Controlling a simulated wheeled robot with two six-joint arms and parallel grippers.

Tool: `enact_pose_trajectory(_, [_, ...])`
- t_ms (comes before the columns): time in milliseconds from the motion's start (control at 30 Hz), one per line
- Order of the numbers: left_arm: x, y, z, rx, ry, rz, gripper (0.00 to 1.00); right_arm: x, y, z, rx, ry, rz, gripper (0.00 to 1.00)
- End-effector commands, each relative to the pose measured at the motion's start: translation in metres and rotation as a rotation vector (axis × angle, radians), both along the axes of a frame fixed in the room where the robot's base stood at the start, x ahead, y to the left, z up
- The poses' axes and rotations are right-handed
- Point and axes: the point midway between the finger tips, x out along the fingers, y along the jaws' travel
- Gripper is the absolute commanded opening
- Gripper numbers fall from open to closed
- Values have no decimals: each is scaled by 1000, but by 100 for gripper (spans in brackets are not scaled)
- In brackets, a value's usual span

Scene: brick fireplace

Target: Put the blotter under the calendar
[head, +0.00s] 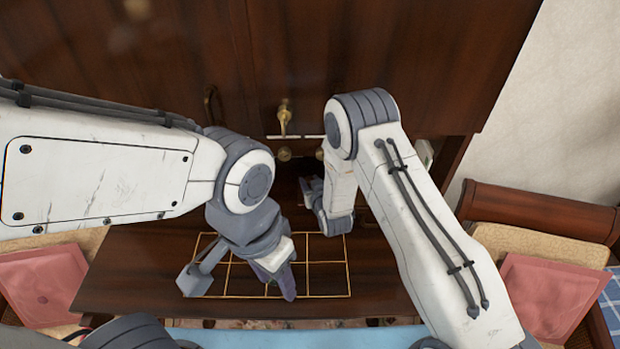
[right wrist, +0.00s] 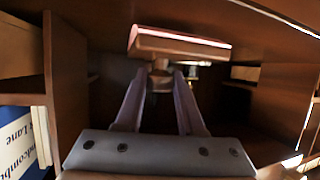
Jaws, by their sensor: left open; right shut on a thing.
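The blotter (right wrist: 180,45), a brown wooden block with a bright edge and a small stem, shows in the right wrist view. My right gripper (right wrist: 161,88) is shut on its stem. In the head view my right wrist reaches into the dark recess behind the desk top, and the fingertips are mostly hidden. My left gripper (head: 276,284) is open and points down over a gold-lined grid (head: 322,248) on the desk top, hiding part of it. I cannot make out a calendar in either view.
Dark wooden cabinet doors (head: 380,50) with brass knobs rise behind the desk top (head: 130,270). Shelf partitions (right wrist: 68,85) and a blue printed item (right wrist: 18,140) flank the right gripper. Chairs with pink cushions (head: 45,285) stand on both sides. The grid's right cells look bare.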

Motion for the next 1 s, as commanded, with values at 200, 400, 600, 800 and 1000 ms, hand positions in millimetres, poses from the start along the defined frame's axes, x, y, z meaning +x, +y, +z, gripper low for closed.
enact_pose_trajectory(200, [0, 0, -1, 0, 0, 0, 50, 0, 0, 0, 1, -3, 0, 0])
enact_pose_trajectory(400, [0, 0, -4, 0, 0, 0, 50, 0, 0, -3, 0, -1, 0, 57])
enact_pose_trajectory(600, [0, 0, -4, 0, 0, 0, 50, 0, 0, -3, 0, -1, 0, 68])
enact_pose_trajectory(800, [0, 0, -1, 0, 0, 0, 50, 0, 0, 0, 0, -1, 0, 68])
enact_pose_trajectory(1000, [0, 0, -11, 0, 0, -1, 50, -17, -4, 5, 0, 0, 1, 68])
